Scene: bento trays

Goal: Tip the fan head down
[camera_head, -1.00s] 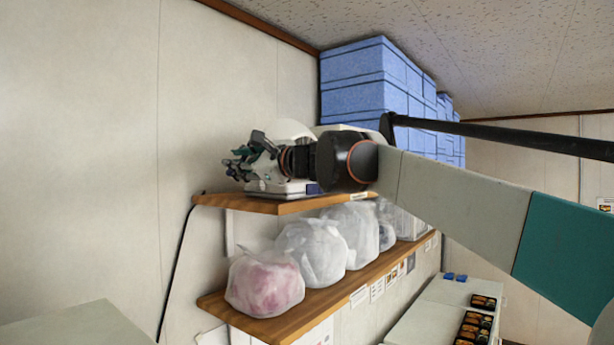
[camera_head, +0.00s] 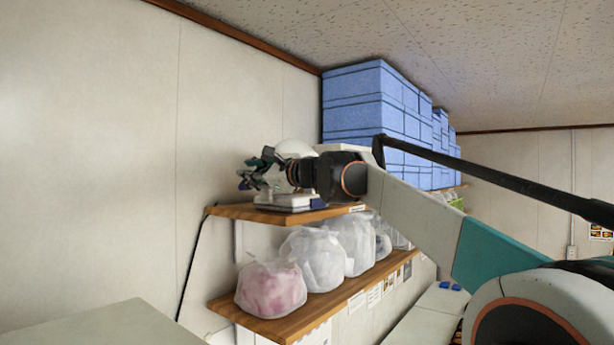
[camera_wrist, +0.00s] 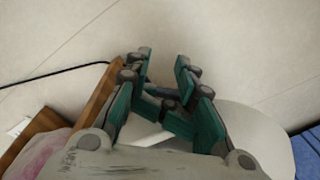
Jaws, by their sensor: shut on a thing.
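The white fan stands on the upper wooden shelf, mostly hidden behind my gripper. Its rounded white head (camera_head: 296,147) shows above my wrist and its flat white base (camera_head: 288,201) shows below. In the wrist view a pale rounded part of the head (camera_wrist: 258,128) lies right of and under the fingers. My gripper (camera_head: 254,170) is at the fan, near the left end of the shelf. In the wrist view my gripper (camera_wrist: 165,62) has its green fingers closed in on something, with the tips a little apart. The contact itself is hidden, and the head's tilt is hard to tell.
The upper shelf (camera_head: 245,213) meets the wall. A lower shelf (camera_head: 290,325) holds several white bags (camera_head: 318,258) and a pinkish bag (camera_head: 270,288). Blue boxes (camera_head: 365,100) are stacked behind and right. A dark cable hangs along the wall. Free air lies left of the shelf.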

